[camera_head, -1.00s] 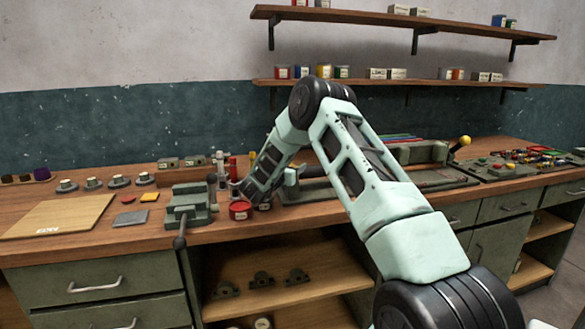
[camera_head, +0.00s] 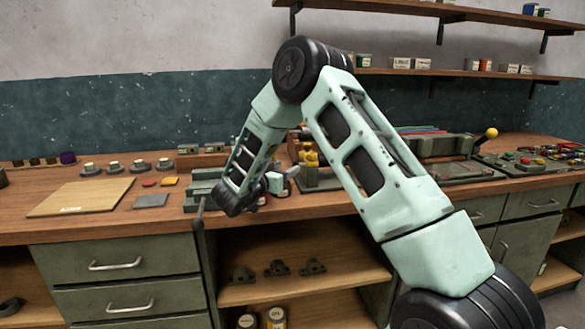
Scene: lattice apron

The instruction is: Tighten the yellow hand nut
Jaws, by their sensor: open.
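A small yellow part (camera_head: 310,158), which may be the hand nut, stands on the bench behind my arm. It is small and partly hidden, so I cannot tell its shape or how tight it is. My gripper (camera_head: 286,177) is in front of it and lower in the picture, above the bench's front part, with its fingers pointing right. The fingers are small in view and look open and empty. A green vise (camera_head: 203,188) is left of the gripper, partly covered by my forearm.
A wooden board (camera_head: 82,197), a grey plate (camera_head: 151,201) and several grey round parts lie on the left bench. A lever with a yellow ball knob (camera_head: 492,132) stands at the right. A shelf (camera_head: 440,72) hangs above.

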